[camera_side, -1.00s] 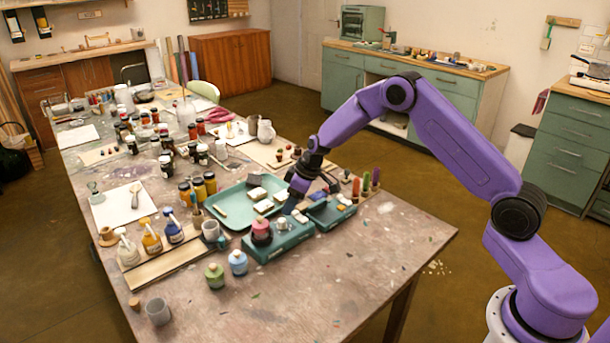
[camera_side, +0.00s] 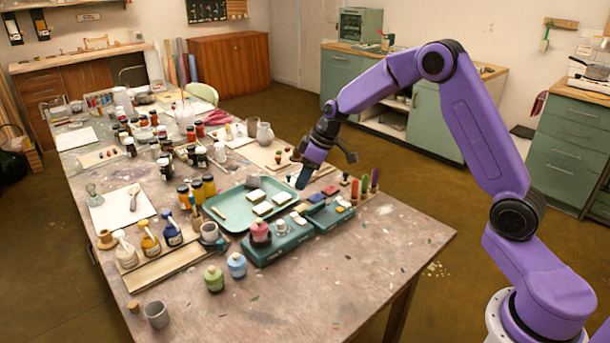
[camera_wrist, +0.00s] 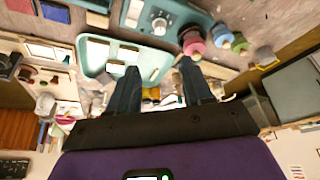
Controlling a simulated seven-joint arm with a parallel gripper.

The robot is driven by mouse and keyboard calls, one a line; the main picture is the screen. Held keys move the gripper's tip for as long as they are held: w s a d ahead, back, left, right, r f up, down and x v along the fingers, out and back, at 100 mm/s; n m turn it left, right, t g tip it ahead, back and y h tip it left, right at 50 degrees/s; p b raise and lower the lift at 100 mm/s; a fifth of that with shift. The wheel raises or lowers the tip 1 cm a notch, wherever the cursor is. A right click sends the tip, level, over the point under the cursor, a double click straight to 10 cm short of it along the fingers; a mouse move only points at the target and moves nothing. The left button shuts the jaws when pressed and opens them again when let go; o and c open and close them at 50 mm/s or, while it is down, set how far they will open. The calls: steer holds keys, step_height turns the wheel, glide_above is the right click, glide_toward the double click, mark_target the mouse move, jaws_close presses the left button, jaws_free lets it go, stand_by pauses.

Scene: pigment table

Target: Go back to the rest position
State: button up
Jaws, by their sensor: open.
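My gripper (camera_side: 305,177) is raised above the table, over the right end of the teal tray, and nothing shows between its fingers. In the wrist view its two dark blue fingers (camera_wrist: 163,88) stand apart, with the tray beyond them. My purple arm is bent high at the elbow, to the right of the table.
The teal tray (camera_side: 222,220) holds several pale blocks. Teal boxes (camera_side: 285,243) with a pink-topped jar (camera_side: 260,233) stand in front of it. Upright coloured sticks (camera_side: 365,187) stand just right of the gripper. Several jars and bottles crowd the left; the table's right front is clear.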

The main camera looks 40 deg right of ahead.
steer(key=s+a+r+n+g, duration=0.1)
steer(key=s+a+r, duration=0.2)
steer(key=s+a, duration=0.5)
steer(key=s+a+r+n+g, duration=0.1)
steer(key=s+a+r+n, duration=0.2)
steer(key=s, duration=0.8)
steer(key=s+d+h, duration=0.1)
steer(key=s+d, duration=0.1)
steer(key=s, duration=0.9)
steer(key=s+d+n+g+h, duration=0.1)
steer(key=s+d, duration=0.2)
steer(key=s, duration=0.9)
steer(key=shift+s+r+n, duration=0.25)
steer(key=shift+n, duration=0.05)
